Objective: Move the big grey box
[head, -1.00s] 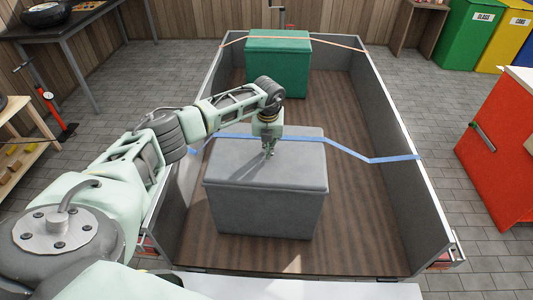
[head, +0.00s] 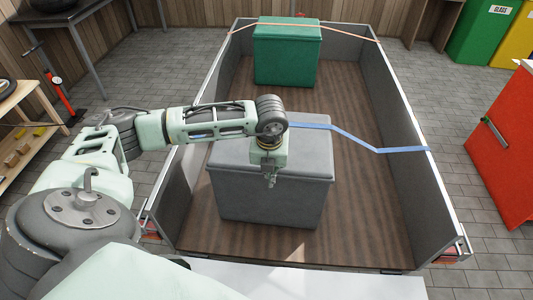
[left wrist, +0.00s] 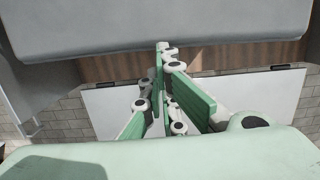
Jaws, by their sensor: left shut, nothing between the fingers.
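The big grey box (head: 300,200) sits on the wooden floor of an open trailer, near its front end and left of the middle. Its lid looks closed. My left gripper (head: 270,182) is shut and empty, pointing down at the front part of the box lid in the head view. In the left wrist view the fingers (left wrist: 164,48) show in front of the grey box (left wrist: 160,22), which fills the top. Whether they touch it I cannot tell. My left arm hides the box's back left part. My right gripper is not in view.
A green box (head: 287,62) stands at the trailer's far end, with an orange strap above it. A blue strap (head: 345,135) runs to the right trailer wall (head: 405,150). Trailer floor to the right of the grey box is clear. A red cabinet (head: 505,150) stands outside, right.

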